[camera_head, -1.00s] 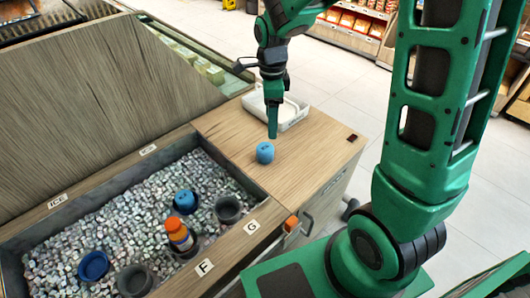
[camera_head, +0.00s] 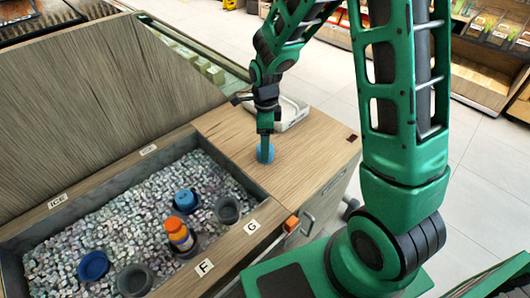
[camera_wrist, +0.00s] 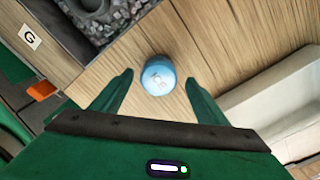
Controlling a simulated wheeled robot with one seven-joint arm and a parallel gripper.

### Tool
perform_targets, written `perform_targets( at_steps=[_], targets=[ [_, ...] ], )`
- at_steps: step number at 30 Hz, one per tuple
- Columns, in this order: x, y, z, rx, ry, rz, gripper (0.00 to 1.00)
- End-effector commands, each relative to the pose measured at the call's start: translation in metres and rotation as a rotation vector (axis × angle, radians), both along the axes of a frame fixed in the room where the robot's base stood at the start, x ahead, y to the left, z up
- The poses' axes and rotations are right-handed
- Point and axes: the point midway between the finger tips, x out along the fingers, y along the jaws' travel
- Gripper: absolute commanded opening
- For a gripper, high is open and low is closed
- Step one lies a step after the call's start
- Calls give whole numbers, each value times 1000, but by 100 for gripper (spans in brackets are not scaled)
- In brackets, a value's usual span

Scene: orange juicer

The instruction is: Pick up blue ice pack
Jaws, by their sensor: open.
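The blue ice pack (camera_head: 270,154) is a small round blue piece standing on the wooden counter (camera_head: 310,160), partly hidden behind my gripper in the head view. In the wrist view the two green fingertips (camera_wrist: 160,77) stand apart, one on each side of the ice pack, with gaps between. I cannot tell the exact height of the fingertips above the counter.
A white tray (camera_head: 298,112) stands on the counter behind the ice pack. To the left is a sunken ice bin (camera_head: 62,222) with several cups, a blue piece (camera_head: 185,200) and an orange bottle (camera_head: 179,233). The counter's right side is clear.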

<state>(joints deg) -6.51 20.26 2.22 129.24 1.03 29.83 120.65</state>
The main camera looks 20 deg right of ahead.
Motion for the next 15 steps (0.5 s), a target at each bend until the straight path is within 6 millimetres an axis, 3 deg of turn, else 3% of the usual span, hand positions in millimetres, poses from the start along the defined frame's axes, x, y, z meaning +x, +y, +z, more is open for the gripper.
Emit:
perform_targets(
  at_steps=[4,12,15],
  targets=[
    [0,0,-14,0,1,0,68],
    [0,0,-16,1,-1,0,68],
    [0,0,-16,1,-1,0,44]
  ],
)
